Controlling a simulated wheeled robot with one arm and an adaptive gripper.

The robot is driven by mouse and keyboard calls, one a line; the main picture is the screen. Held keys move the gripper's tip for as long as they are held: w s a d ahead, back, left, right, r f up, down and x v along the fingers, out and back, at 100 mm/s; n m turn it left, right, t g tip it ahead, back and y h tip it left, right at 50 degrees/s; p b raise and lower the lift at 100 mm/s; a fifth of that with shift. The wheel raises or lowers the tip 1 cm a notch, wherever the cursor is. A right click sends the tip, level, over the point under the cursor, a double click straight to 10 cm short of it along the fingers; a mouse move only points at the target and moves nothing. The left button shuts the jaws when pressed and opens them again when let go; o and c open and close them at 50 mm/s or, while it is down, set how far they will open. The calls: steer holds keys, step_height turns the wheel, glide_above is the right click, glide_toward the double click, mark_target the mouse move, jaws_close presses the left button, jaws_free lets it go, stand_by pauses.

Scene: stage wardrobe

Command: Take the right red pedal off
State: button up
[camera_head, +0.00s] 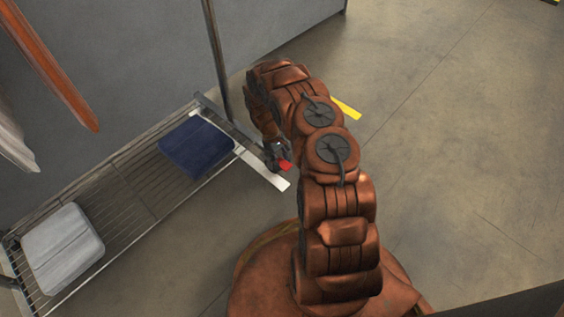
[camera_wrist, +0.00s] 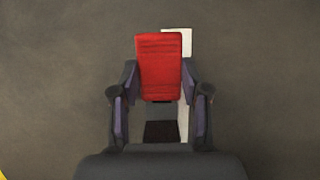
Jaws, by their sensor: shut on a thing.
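The red pedal (camera_wrist: 159,66) is upright in the middle of the wrist view, between the two fingers of my gripper (camera_wrist: 160,84). The fingers are shut on its sides. In the head view only a small part of the red pedal (camera_head: 286,165) shows beside my gripper (camera_head: 277,158), low at the right end of the clothes rack. A pale metal strip (camera_head: 264,171) on the rack's end lies right by it, and pale strip (camera_wrist: 178,42) also shows behind the pedal in the wrist view. I cannot tell whether the pedal still touches the rack.
The rack's wire shelf (camera_head: 126,187) holds a folded navy cloth (camera_head: 196,146) and a folded grey-white cloth (camera_head: 62,248). A rack post (camera_head: 216,60) rises near my arm. A yellow floor marking (camera_head: 346,108) lies behind the arm. The floor to the right is clear.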

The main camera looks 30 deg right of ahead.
steer(key=shift+w+f+g, duration=0.1)
steer(key=shift+f+g, duration=0.05)
steer(key=shift+g, duration=0.65)
steer(key=o, duration=1.1)
steer(key=shift+o, duration=0.2)
steer(key=v, duration=1.1)
steer(key=shift+a, duration=0.2)
steer(key=shift+w+a+r, duration=0.1)
steer(key=shift+w+r, duration=0.2)
steer(key=shift+r, duration=0.15)
steer(key=shift+r, duration=0.1)
